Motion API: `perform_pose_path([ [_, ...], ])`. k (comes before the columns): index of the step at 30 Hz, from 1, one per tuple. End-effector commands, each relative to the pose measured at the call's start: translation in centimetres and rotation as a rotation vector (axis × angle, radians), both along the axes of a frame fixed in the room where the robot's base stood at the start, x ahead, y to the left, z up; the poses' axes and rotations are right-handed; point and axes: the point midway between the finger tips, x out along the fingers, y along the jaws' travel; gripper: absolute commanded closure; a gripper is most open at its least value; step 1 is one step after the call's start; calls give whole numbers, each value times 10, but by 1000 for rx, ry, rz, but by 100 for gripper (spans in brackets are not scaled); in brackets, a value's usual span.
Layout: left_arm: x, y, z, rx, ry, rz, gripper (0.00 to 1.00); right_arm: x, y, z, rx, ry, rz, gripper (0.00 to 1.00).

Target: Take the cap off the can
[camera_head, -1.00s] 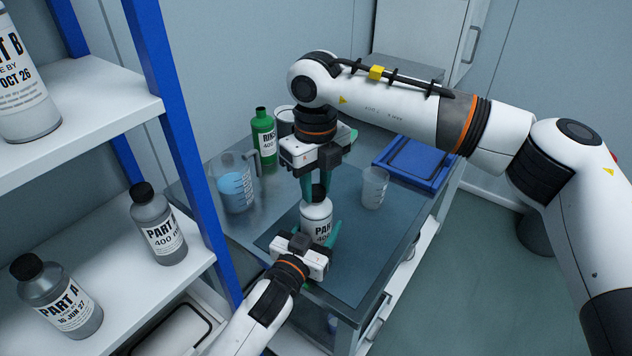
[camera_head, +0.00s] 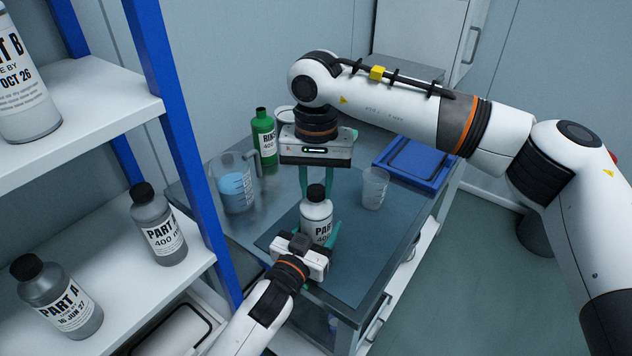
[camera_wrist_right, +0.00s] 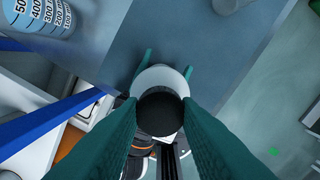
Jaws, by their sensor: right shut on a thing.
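The can (camera_head: 317,219) is white with a black-lettered label and stands upright on the dark mat of the bench. Its black cap (camera_head: 316,193) is on its top and shows large in the right wrist view (camera_wrist_right: 161,114). My right gripper (camera_head: 316,189) points straight down from above, shut on the cap, with one teal finger on either side. My left gripper (camera_head: 318,229) comes from the front and is shut on the can's body. Its fingertips flank the can in the right wrist view. Part of the can's lower body is hidden by the left gripper.
A measuring jug (camera_head: 236,187) with blue liquid and a green rinse bottle (camera_head: 265,140) stand behind left. A clear beaker (camera_head: 374,188) stands to the right, near a blue tray (camera_head: 418,155). A shelf (camera_head: 185,262) with blue posts holds several bottles at left.

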Motion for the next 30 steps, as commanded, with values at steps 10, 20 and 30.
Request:
perform_pose_path([
  [10, 0, 0, 0, 0, 0, 0, 100, 0, 0, 0, 0, -1, 265, 98],
  [20, 0, 0, 0, 0, 0, 0, 100, 0, 0, 0, 0, -1, 266, 98],
  [30, 0, 0, 0, 0, 0, 0, 100, 0, 0, 4, 0, -1, 265, 98],
])
